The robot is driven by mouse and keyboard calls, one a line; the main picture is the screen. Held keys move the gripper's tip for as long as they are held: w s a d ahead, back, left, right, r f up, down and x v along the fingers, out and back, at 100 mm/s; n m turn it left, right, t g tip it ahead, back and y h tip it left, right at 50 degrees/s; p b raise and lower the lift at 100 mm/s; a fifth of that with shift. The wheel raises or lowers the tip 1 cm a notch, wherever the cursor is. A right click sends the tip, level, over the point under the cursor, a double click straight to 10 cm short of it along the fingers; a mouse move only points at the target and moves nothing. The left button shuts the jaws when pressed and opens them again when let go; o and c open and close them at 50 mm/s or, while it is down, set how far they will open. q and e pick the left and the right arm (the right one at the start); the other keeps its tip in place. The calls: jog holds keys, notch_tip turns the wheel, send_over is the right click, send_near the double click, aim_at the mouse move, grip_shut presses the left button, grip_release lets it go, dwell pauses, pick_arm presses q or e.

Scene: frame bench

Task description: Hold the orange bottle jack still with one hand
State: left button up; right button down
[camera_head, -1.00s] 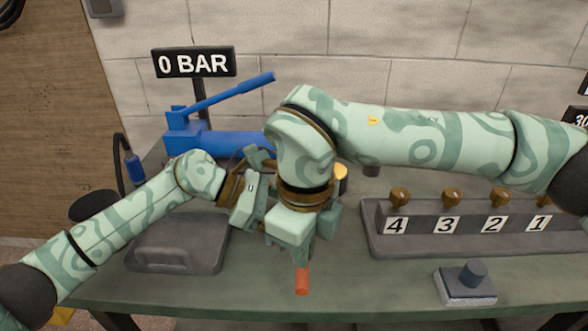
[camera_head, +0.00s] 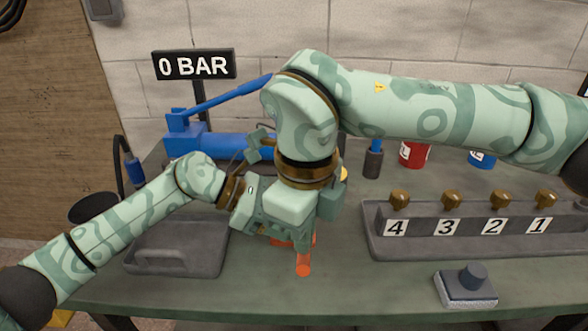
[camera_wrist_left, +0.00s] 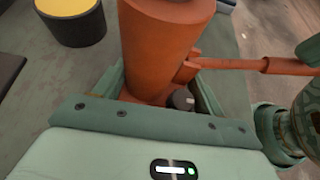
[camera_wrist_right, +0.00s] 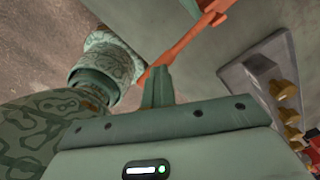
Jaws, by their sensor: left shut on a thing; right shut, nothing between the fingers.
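The orange bottle jack (camera_wrist_left: 160,45) stands largely hidden behind my grippers in the head view, where its handle end (camera_head: 303,266) sticks out toward the bench front. In the left wrist view my left gripper (camera_wrist_left: 160,92) is shut around the jack's lower body, a finger on each side. The handle runs off to the right there. My right gripper (camera_wrist_right: 157,70) is shut and empty. In the right wrist view its fingertips are close to the orange handle; I cannot tell if they touch.
Behind the grippers are a blue pump (camera_head: 225,145) and a "0 BAR" sign (camera_head: 194,65). A grey tray (camera_head: 175,262) is at left. A rack (camera_head: 375,240) with numbered brass knobs and a dark block (camera_head: 466,287) are at right. Red (camera_head: 413,155) and blue (camera_head: 481,159) cans stand behind.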

notch_tip(320, 180, down, 4)
jog(key=shift+f, duration=0.1)
jog(key=shift+r, duration=2.1)
